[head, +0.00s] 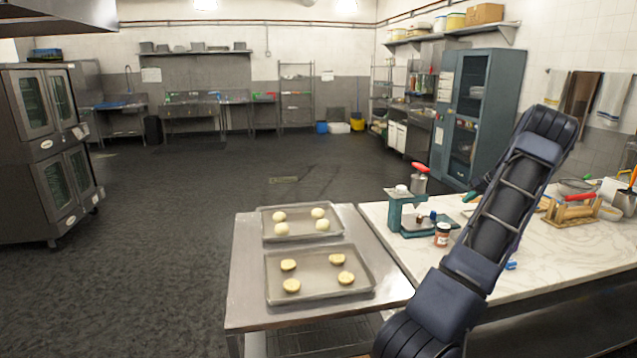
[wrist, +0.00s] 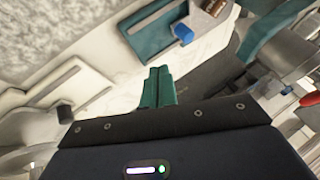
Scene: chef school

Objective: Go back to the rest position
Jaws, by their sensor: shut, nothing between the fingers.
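My gripper (wrist: 158,88) shows in the wrist view with its two green fingers together and nothing between them. In the head view my dark arm rises over the right-hand table, and the gripper is mostly hidden behind it. The fingers are apart from everything around them. In the wrist view a teal scale (wrist: 148,28) with a blue knob lies beyond the fingertips. The same scale (head: 408,216) stands on the marble table (head: 590,240) in the head view, left of my arm.
A spice jar (head: 441,235) stands beside the scale. On the left steel table (head: 245,275), the back tray (head: 301,236) holds pale dough balls and the front tray (head: 318,292) holds browner pieces. A wooden rack (head: 572,212) is right of my arm. The floor to the left is clear.

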